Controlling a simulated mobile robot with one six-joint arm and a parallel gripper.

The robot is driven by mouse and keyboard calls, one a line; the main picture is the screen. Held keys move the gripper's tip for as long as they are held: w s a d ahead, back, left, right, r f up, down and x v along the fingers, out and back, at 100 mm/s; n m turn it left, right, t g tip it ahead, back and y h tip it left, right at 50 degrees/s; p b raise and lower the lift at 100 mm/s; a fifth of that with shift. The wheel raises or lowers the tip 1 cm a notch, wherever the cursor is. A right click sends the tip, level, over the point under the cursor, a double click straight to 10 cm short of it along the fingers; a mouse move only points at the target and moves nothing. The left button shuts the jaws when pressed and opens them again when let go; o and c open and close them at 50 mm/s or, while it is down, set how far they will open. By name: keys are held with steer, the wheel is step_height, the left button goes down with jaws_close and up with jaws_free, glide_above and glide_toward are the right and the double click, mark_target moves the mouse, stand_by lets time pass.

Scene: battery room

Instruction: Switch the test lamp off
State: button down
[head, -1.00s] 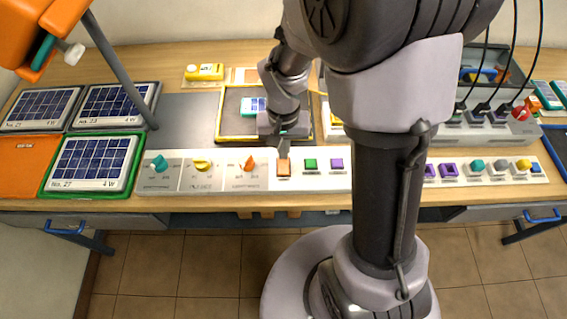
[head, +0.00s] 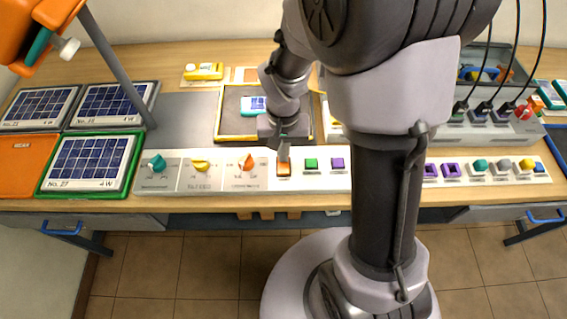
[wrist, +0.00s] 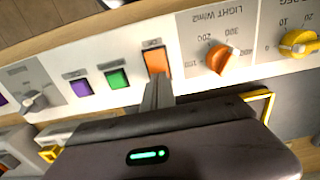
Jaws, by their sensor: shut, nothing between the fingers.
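An orange push button (head: 284,170) sits on the white control strip (head: 214,183) at the front of the bench, and it also shows in the wrist view (wrist: 155,61). My gripper (head: 283,157) is shut and empty, pointing down at this button. In the wrist view its fingertips (wrist: 157,84) are at the button's near edge; I cannot tell whether they press it. A green button (head: 311,164) and a purple button (head: 337,164) are to its right. An orange lamp-like head (head: 45,28) on a grey pole stands at upper left; its lit state cannot be told.
Teal, yellow and orange dials, the orange one (head: 246,162) nearest, sit left of the buttons. Solar panels (head: 90,162) lie at left. A yellow-edged tray (head: 225,128) is behind my gripper. My arm hides part of the bench's middle right.

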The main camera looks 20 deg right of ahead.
step_height(320, 180, up, 7)
steer(key=p, duration=0.5)
steer(key=shift+p, duration=0.35)
steer(key=shift+f, duration=0.1)
